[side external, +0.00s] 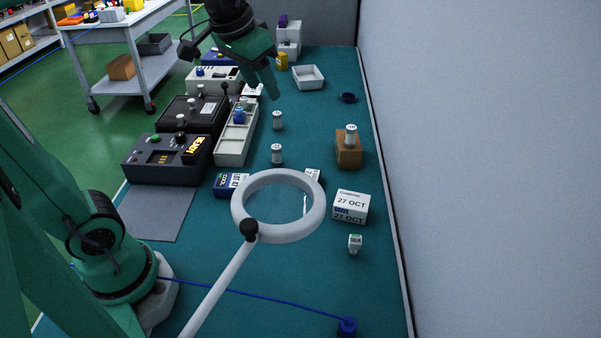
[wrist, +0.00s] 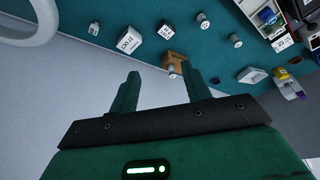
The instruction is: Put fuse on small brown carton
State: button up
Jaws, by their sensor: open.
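The small brown carton (side external: 348,155) stands on the teal bench top near the right wall. A white fuse with a grey cap (side external: 351,134) stands upright on top of it. In the wrist view the carton (wrist: 178,57) and the fuse on it (wrist: 171,70) lie beyond my fingertips. Two similar white fuses stand on the bench, one farther back (side external: 277,120) and one nearer (side external: 276,153). My gripper (side external: 262,88) is open and empty, raised over the far part of the bench, left of and apart from the carton.
A white date box (side external: 350,206) and a small white-green item (side external: 355,243) stand nearer the camera. A long tray (side external: 232,148) and dark control boxes (side external: 160,165) line the left. A magnifier ring (side external: 240,208) overhangs the front. Bench between the fuses and carton is clear.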

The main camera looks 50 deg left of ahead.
jog(key=s+f+t, duration=0.1)
jog(key=s+f, duration=0.6)
jog(key=s, duration=0.5)
jog(key=shift+t, duration=0.3)
